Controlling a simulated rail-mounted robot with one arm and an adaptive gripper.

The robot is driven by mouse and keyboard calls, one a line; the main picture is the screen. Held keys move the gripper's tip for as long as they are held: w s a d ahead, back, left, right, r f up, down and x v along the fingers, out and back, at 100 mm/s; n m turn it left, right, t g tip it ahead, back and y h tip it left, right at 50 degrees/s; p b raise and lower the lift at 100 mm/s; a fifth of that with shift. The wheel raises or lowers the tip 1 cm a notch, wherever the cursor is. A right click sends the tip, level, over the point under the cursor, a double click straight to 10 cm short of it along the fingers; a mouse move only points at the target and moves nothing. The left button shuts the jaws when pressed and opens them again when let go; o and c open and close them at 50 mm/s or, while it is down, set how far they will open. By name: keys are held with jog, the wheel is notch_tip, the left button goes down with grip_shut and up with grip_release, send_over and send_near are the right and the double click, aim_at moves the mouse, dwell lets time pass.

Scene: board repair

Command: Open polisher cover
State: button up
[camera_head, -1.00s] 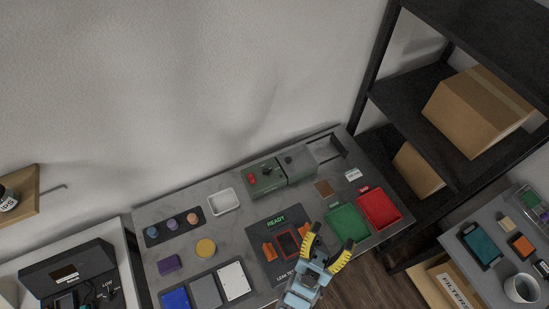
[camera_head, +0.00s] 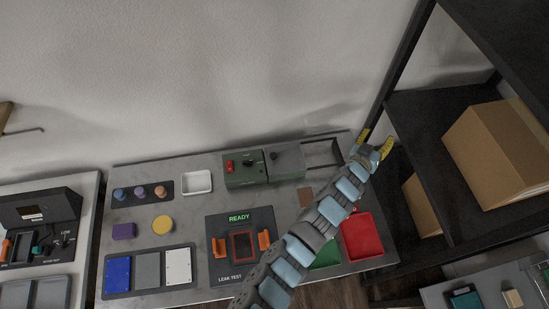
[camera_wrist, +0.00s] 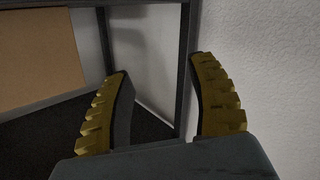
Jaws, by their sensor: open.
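A green machine (camera_head: 243,175) with a red knob and a dark knob stands at the back of the workbench. A grey block (camera_head: 287,164) with a dark knob on top adjoins its right side; this looks like the polisher and its cover, but I cannot tell for sure. The block looks closed. My gripper (camera_head: 375,142) is open and empty, up and right of the machine near the shelf post. In the wrist view my gripper (camera_wrist: 160,66) shows two spread yellow ribbed fingers with nothing between them. The machine is not in the wrist view.
A leak test station (camera_head: 228,262) reading READY sits at the bench front. A red tray (camera_head: 362,237) and a green tray (camera_head: 326,257), partly behind my arm, lie to its right. A black shelf (camera_head: 440,100) with cardboard boxes (camera_head: 497,150) stands close right of my gripper.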

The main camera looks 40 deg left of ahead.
jog(key=w+a+f+n+g+y+b, duration=0.1)
jog(key=a+f+n+g+y+b, duration=0.2)
jog(key=a, duration=0.5)
jog(key=n+g+b, duration=0.6)
jog(key=n+g, duration=0.7)
jog(key=g, duration=0.1)
send_over(274, 155)
jog(key=d, duration=0.6)
jog(key=shift+f, duration=1.7)
jog(key=shift+w+b+x, duration=0.1)
jog(key=shift+b+x, duration=0.1)
jog(key=shift+x, duration=3.4)
jog(key=shift+w+b+x, duration=0.15)
jog(key=shift+x, duration=3.5)
jog(key=shift+a, duration=0.15)
grip_shut()
